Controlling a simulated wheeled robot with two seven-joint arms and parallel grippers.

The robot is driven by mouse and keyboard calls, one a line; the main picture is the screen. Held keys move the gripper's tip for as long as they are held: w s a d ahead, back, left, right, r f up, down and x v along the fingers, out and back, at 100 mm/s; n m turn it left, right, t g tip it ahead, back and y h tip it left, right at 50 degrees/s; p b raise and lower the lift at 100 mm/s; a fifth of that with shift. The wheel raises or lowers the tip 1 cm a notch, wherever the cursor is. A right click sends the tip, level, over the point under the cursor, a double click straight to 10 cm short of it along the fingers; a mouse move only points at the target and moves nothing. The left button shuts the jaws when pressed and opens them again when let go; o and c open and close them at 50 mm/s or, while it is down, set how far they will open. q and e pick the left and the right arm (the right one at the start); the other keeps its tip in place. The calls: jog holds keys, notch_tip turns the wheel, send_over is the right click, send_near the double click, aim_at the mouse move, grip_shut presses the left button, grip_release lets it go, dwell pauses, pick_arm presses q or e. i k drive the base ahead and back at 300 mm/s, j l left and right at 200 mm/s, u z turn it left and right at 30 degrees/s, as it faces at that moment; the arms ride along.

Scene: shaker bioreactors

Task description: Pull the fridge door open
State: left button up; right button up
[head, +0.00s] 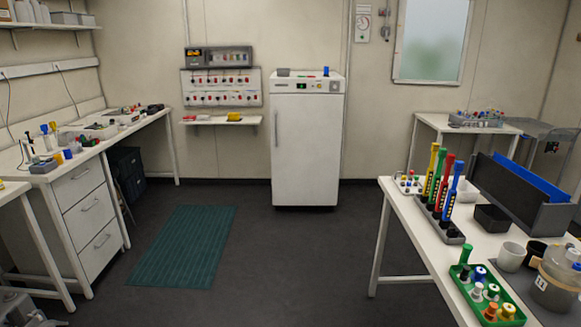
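The white fridge (307,150) stands against the far wall, a little right of the picture's middle. Its door is shut. A vertical handle (277,128) runs along the door's left edge. A control panel with a small green display sits above the door, and a few small items lie on top. The fridge is well ahead of me, across open floor. Neither of my grippers shows in the head view.
Dark floor (330,255) is clear up to the fridge. A teal mat (183,246) lies left of centre. A workbench with drawers (85,205) lines the left. A white table (420,225) with screwdrivers, cups and a green tray (487,297) stands at right.

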aim_at(306, 129)
jog(key=i, duration=1.25)
jog(key=i+z, duration=0.1)
jog(key=i, duration=1.15)
jog(key=i+j, duration=0.15)
jog(key=i, duration=1.1)
